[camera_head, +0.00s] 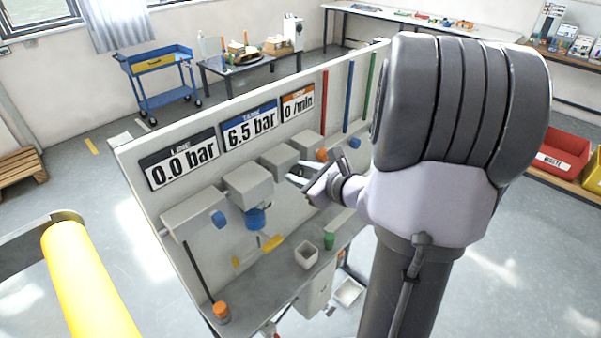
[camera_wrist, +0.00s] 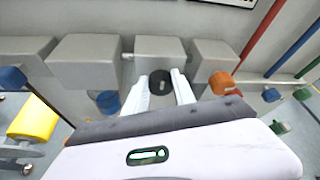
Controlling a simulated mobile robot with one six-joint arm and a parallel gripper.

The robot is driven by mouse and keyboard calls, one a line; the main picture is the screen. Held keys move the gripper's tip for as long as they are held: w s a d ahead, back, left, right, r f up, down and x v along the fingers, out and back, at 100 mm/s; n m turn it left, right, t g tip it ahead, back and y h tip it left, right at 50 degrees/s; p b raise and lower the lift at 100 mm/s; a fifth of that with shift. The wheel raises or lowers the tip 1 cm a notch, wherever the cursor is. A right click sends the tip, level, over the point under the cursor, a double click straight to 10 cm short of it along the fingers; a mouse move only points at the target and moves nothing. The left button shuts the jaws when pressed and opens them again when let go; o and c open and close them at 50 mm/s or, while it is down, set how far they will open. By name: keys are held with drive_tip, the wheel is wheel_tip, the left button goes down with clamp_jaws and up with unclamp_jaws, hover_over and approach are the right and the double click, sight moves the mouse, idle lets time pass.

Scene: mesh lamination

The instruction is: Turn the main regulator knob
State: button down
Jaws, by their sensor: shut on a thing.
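My gripper (camera_head: 298,175) reaches in from the right to the front of the grey panel. In the wrist view my gripper (camera_wrist: 161,84) has its two white fingers on either side of a round black knob (camera_wrist: 160,78), shut on it. The knob sits on the front of a grey box (camera_wrist: 158,47). In the head view the fingers hide the knob. A pale mark shows on its face; I cannot read its setting.
Panel displays read 0.0 bar (camera_head: 183,163), 6.5 bar (camera_head: 250,130) and 0 /min (camera_head: 298,104). An orange knob (camera_wrist: 222,83) is close right of my fingers.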

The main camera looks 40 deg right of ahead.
drive_tip(key=shift+p, duration=0.35)
